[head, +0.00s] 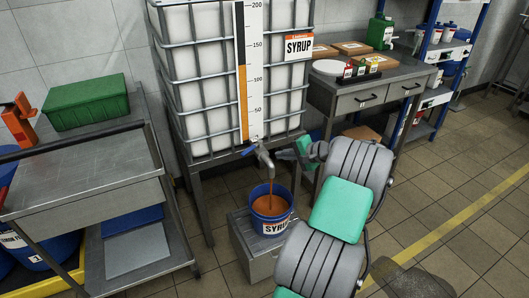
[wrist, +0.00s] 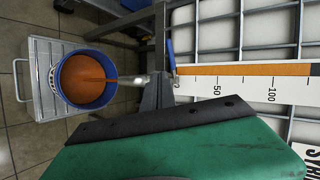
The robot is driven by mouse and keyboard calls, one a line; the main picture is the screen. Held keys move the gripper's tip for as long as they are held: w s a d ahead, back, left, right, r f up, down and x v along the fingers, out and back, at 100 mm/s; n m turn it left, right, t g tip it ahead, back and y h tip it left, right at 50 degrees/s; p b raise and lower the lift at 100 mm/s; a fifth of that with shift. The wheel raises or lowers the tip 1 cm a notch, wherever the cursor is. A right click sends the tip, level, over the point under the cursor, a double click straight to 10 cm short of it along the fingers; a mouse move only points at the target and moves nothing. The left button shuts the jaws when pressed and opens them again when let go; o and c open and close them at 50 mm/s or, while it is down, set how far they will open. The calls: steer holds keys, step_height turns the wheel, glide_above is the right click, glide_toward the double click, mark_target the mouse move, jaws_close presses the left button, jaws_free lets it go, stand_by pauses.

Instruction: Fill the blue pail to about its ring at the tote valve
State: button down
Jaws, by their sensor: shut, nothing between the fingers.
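The blue pail (head: 271,226), marked SYRUP, stands upright under the tote valve (head: 264,157). An orange-brown stream (head: 270,180) runs from the spout into it. The wrist view also shows the pail (wrist: 108,99) from above, with orange-brown syrup (wrist: 84,79) inside, its surface below the rim. I cannot make out the ring inside. The valve's blue lever (head: 250,151) points left in the head view; the wrist view also shows it (wrist: 171,58). My gripper (head: 280,154) is shut and empty, just right of the valve. I cannot tell whether it touches the valve.
The caged tote (head: 205,75) carries a gauge (head: 240,100) with orange up to between 100 and 150. The pail stands on a grey box (head: 243,250). A steel cart (head: 85,165) with a green crate (head: 87,102) is at left, a drawer bench (head: 340,95) at right.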

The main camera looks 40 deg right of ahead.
steer(key=b, duration=0.1)
glide_toward(248, 150)
step_height(248, 150, down, 4)
steer(key=w, duration=0.4)
steer(key=shift+w+a+f, duration=0.1)
steer(key=shift+w+a, duration=0.2)
steer(key=shift+w, duration=0.05)
